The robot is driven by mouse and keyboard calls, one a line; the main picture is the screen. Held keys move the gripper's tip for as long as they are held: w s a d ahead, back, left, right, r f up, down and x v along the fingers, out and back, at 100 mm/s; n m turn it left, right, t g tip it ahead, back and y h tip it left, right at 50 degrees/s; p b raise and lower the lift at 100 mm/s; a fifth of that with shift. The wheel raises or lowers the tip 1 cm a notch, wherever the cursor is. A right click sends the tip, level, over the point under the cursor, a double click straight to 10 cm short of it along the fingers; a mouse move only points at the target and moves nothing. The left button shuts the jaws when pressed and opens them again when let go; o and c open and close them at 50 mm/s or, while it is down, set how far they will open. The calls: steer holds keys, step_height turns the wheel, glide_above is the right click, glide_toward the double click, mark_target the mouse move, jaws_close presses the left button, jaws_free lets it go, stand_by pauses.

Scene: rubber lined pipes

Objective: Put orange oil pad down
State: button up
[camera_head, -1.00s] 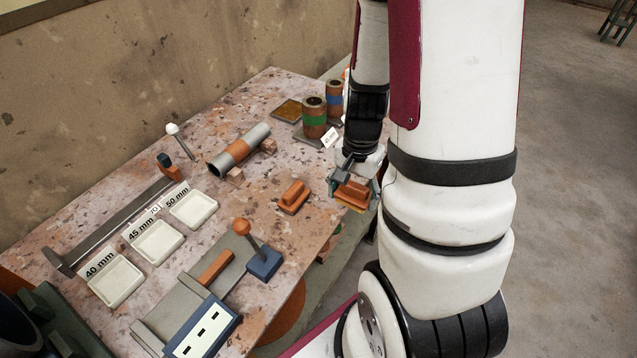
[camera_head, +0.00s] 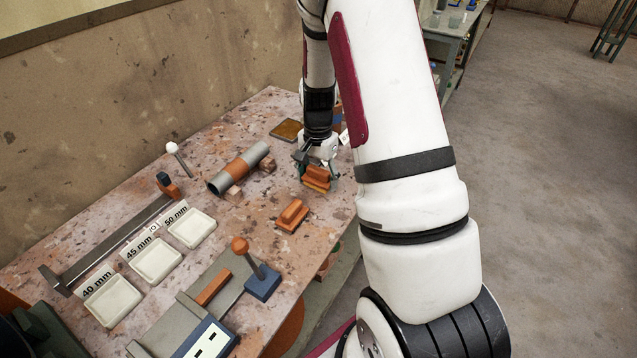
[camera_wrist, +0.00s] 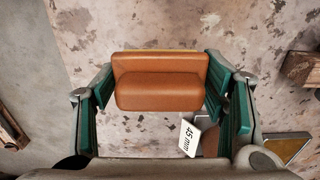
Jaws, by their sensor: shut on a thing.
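The orange oil pad (camera_head: 317,178) is held in my gripper (camera_head: 318,172) over the far right part of the table (camera_head: 262,225). In the wrist view the orange pad (camera_wrist: 162,82) sits between the green-lined fingers of my gripper (camera_wrist: 165,90), with a thin yellowish edge along its top. I cannot tell whether its underside touches the table. A second orange pad (camera_head: 292,215) lies on the table, nearer and to the left of my gripper.
A grey pipe with an orange band (camera_head: 238,168) rests on blocks to the left. A flat brown-yellow pad (camera_head: 287,130) lies behind. White labelled trays (camera_head: 154,260) and a lever device (camera_head: 262,280) stand nearer. A "45 mm" card (camera_wrist: 189,137) shows near my gripper.

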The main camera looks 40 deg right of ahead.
steer(key=shift+f, duration=1.15)
steer(key=shift+f, duration=0.15)
steer(key=o, duration=1.5)
steer(key=shift+c, duration=0.2)
